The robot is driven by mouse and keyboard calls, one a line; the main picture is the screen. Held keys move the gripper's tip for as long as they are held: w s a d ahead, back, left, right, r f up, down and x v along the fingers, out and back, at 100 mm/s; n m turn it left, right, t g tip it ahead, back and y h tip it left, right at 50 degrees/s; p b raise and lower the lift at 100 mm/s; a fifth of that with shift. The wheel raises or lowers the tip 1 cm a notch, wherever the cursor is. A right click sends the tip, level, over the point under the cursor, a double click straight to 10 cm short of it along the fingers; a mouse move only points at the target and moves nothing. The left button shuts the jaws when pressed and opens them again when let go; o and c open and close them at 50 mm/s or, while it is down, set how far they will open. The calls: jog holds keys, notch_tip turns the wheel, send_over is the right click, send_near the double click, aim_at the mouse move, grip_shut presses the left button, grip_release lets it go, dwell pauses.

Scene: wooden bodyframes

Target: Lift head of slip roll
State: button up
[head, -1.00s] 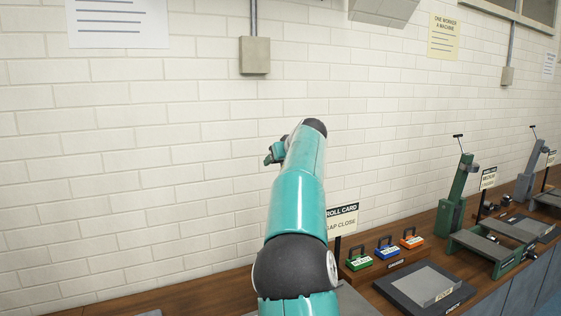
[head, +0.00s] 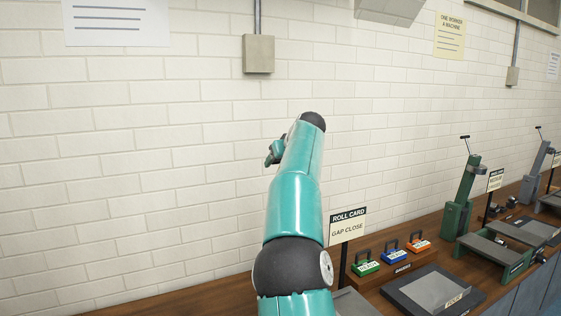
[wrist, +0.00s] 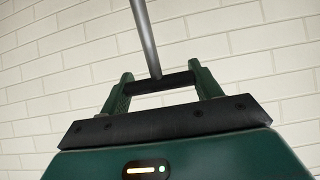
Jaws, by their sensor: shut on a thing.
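In the wrist view, my gripper (wrist: 161,84) has its two green fingers at either end of a short black crossbar handle (wrist: 163,83). It is shut on this handle. A grey metal rod (wrist: 145,35) runs from the handle to the top edge of the picture. The machine at the rod's other end does not show. In the head view, my gripper (head: 274,153) is small and partly hidden at the far end of my teal arm, against the wall. The handle cannot be made out there.
A roll card reading "GAP CLOSE" (head: 347,229) stands right of my arm. Several coloured gauge blocks (head: 392,254) and a grey plate (head: 433,291) lie on the wooden bench. A white brick wall (head: 120,200) is behind.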

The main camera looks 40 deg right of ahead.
jog(key=shift+w, duration=0.1)
jog(key=o, duration=1.4)
jog(key=shift+w+f, duration=0.1)
jog(key=v, duration=1.4)
